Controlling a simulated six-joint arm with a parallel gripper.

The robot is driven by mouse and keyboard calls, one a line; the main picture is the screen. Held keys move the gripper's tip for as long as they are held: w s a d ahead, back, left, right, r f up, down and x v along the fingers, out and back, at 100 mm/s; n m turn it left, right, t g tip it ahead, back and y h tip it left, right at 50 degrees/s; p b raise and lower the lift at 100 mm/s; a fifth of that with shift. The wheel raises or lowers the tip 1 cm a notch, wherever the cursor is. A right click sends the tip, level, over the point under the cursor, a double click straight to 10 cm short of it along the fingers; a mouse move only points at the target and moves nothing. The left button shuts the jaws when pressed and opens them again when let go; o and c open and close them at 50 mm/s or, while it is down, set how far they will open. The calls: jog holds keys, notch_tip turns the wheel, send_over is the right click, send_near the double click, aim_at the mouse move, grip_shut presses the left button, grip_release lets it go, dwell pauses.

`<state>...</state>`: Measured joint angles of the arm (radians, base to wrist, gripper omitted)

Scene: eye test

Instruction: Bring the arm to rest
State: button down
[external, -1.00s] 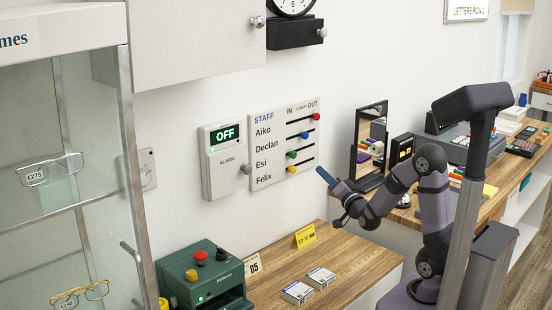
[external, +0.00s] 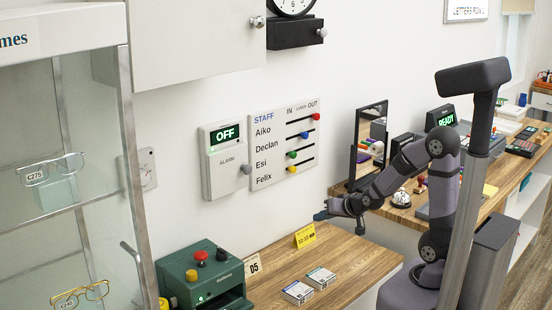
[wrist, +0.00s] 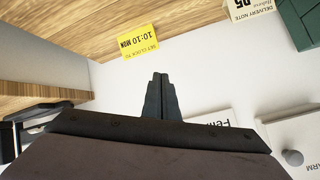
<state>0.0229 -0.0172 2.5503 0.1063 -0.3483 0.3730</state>
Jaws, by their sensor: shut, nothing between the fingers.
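My arm stands at the right of the external view, bent at the elbow, its forearm sloping down to the left. My gripper (external: 319,216) is low over the wooden counter (external: 370,262), near the wall, and points left. It is a little above and right of the yellow note (external: 305,236). In the wrist view the dark fingers (wrist: 160,95) are together with nothing between them. The yellow note shows upside down beyond them (wrist: 138,42). I cannot tell the exact gap between gripper and counter.
The staff board (external: 284,145) and alarm box (external: 226,160) hang on the wall to the left. A mirror (external: 369,145) and a bell (external: 401,199) stand near my forearm. A green box (external: 205,275) and two small boxes (external: 298,292) are on the counter. The counter's right front is clear.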

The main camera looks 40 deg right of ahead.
jog(key=s+a+f+n+g+p, duration=0.2)
jog(key=s+n+g+p, duration=0.2)
jog(key=s+g, duration=0.7)
jog(key=s+n, duration=0.1)
jog(key=s, duration=0.9)
jog(key=shift+s+f+n+y+p, duration=0.2)
jog(key=shift+s+n+y+p, duration=0.15)
jog(key=shift+n+y+p, duration=0.05)
dwell(1.2)
